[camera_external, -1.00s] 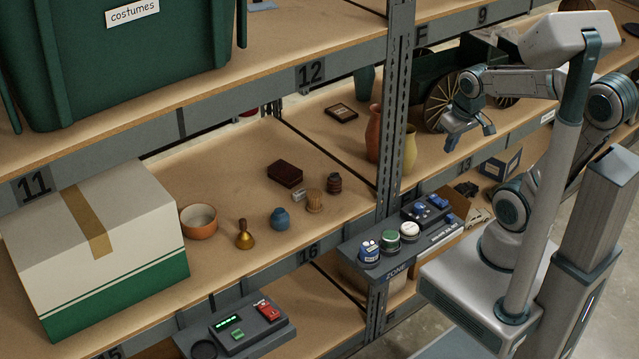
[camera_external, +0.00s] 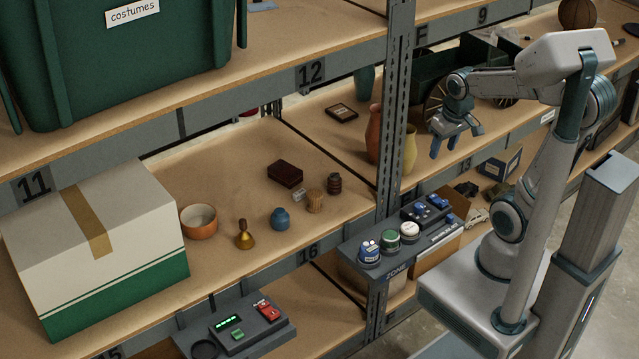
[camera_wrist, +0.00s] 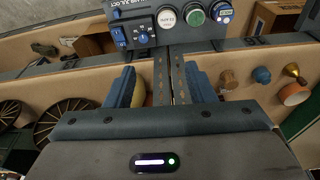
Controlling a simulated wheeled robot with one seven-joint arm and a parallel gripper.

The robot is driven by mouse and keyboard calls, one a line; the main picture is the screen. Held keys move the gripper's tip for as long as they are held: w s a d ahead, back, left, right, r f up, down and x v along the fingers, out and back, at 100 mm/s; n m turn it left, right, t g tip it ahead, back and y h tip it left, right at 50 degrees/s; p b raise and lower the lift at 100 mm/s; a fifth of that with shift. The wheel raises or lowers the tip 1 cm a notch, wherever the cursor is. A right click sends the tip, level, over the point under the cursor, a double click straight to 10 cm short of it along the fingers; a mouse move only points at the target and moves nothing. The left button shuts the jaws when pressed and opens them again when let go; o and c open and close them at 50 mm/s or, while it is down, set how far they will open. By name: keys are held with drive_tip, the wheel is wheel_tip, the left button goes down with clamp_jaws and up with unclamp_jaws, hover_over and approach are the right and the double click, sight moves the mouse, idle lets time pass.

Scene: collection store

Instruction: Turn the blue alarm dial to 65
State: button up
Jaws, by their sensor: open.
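The blue alarm dial (camera_external: 369,251) is the leftmost of three round dials on a dark control panel (camera_external: 397,271) fixed at the shelf post. A green dial (camera_external: 390,240) and a white dial (camera_external: 409,231) stand beside it. In the wrist view the blue dial (camera_wrist: 222,12) is at the top edge, right of the green dial (camera_wrist: 194,16) and white dial (camera_wrist: 166,16); its reading is too small to make out. My gripper (camera_external: 458,143) is open and empty, above and to the right of the panel, apart from it. Its fingers (camera_wrist: 162,90) show in the wrist view.
The panel also carries blue switches (camera_external: 430,207). An upright shelf post (camera_external: 393,130) rises behind it. A small blue pot (camera_external: 280,218) and brass bell (camera_external: 245,236) sit left on the shelf.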

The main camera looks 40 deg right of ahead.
drive_tip(key=m+g+b, duration=0.1)
drive_tip(key=g+b, duration=0.1)
drive_tip(key=b, duration=0.9)
hover_over(419, 206)
wheel_tip(419, 206, down, 16)
wheel_tip(419, 206, down, 13)
drive_tip(key=b, duration=0.3)
drive_tip(key=shift+d, duration=0.1)
drive_tip(key=c, duration=1)
